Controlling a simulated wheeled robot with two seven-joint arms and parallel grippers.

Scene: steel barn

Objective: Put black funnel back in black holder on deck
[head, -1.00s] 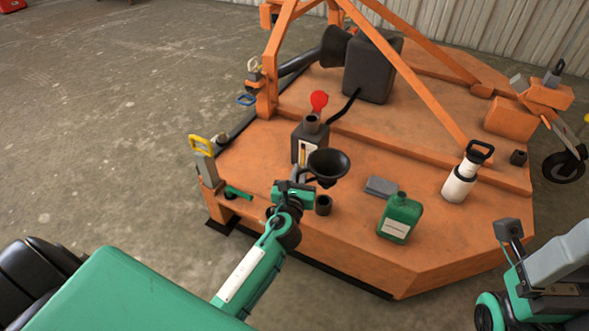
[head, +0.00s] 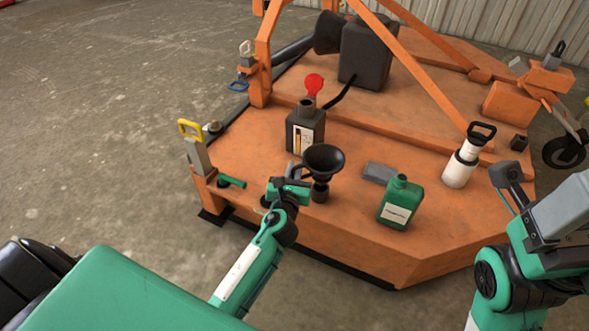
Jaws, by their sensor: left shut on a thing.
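The black funnel (head: 323,157) is upright, bowl up, above the front part of the orange deck (head: 345,228). My left gripper (head: 303,182) is shut on the funnel at its left side, low down near the spout. The small black holder (head: 320,193) stands on the deck directly below the funnel. The spout lines up with the holder's top; I cannot tell whether its tip is inside or just above. My right arm comes in at the right edge, with its dark end (head: 506,174) over the deck's right side; its fingers are not clear.
A dark container with a label (head: 305,130) stands behind the funnel. A white bottle with a black handle (head: 463,165) stands farther right. Orange frame bars (head: 431,87) rise behind.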

